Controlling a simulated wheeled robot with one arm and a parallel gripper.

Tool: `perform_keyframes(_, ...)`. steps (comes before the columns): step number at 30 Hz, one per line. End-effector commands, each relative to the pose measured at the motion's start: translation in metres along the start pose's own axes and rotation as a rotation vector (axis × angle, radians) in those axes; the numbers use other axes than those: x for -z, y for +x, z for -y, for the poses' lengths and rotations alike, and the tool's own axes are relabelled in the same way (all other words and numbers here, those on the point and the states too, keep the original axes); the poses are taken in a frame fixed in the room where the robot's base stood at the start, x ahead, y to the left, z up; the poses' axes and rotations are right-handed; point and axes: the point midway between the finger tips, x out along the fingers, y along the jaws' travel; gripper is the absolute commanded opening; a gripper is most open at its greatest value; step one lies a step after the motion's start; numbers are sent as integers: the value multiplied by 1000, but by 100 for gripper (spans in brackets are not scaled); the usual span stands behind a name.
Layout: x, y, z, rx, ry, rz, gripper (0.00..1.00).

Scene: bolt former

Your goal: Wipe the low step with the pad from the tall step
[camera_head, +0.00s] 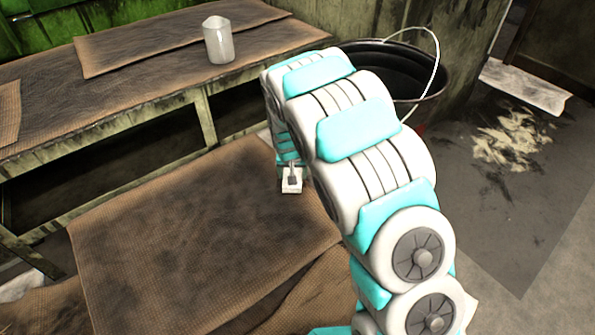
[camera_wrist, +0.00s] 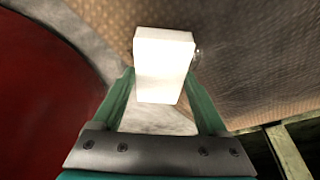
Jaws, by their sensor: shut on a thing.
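The pad is a small white block (camera_head: 291,184) in the head view, and it fills the space between the fingers in the wrist view (camera_wrist: 164,62). My gripper (camera_head: 289,173) is shut on it, with the green fingers (camera_wrist: 158,88) on both sides. The low step (camera_head: 185,235) is the brown, cloth-like surface in the foreground with dark smudges. The pad is by its far right corner; whether it touches the step I cannot tell. The tall step (camera_head: 130,60) is the longer bench behind, at the back left. My arm hides part of the low step's right side.
A pale jug (camera_head: 218,40) stands on the tall step. A dark bucket (camera_head: 400,75) with a thin handle stands behind my arm. A large red curved surface (camera_wrist: 45,90) is close on the left in the wrist view. Pale debris (camera_head: 515,140) lies on the floor at right.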

Motion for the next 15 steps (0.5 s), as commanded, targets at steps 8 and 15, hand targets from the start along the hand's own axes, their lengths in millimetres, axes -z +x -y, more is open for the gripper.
perform_keyframes(8,-15,1,13,-3,-1,8,32)
perform_keyframes(15,-23,-1,21,-4,-1,13,25)
